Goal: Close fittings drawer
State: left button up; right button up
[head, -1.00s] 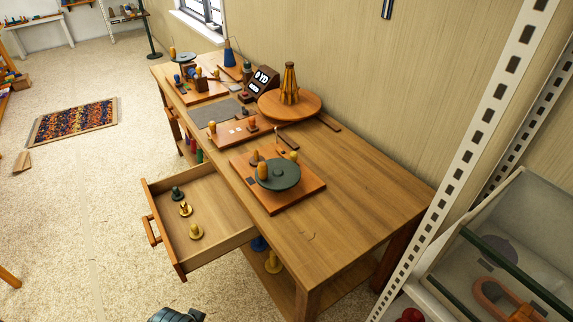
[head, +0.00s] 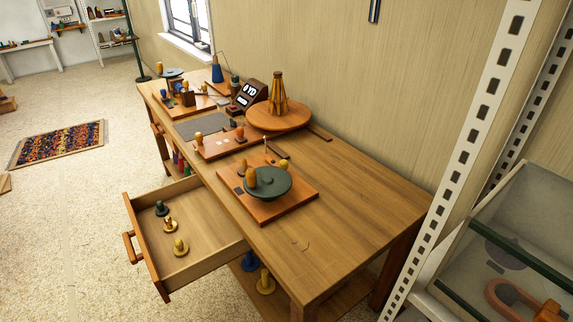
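The fittings drawer (head: 205,212) is pulled out from the left long side of the wooden workbench (head: 350,210). Its front panel (head: 147,250) faces left and carries a wooden bar handle (head: 130,248). Neither of my grippers shows in the head view, so nothing of mine touches the drawer here.
A white perforated rack post (head: 465,150) and a shelf bin (head: 520,240) stand close on the right. Boards with a green disc (head: 268,183) and a round turntable (head: 279,116) sit on the bench top. Carpet left of the drawer is clear; a patterned rug (head: 58,143) lies farther back.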

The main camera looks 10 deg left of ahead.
aim_at(213, 241)
jog(key=k+j+u, duration=0.1)
jog(key=j+u, duration=0.85)
jog(key=u, duration=0.15)
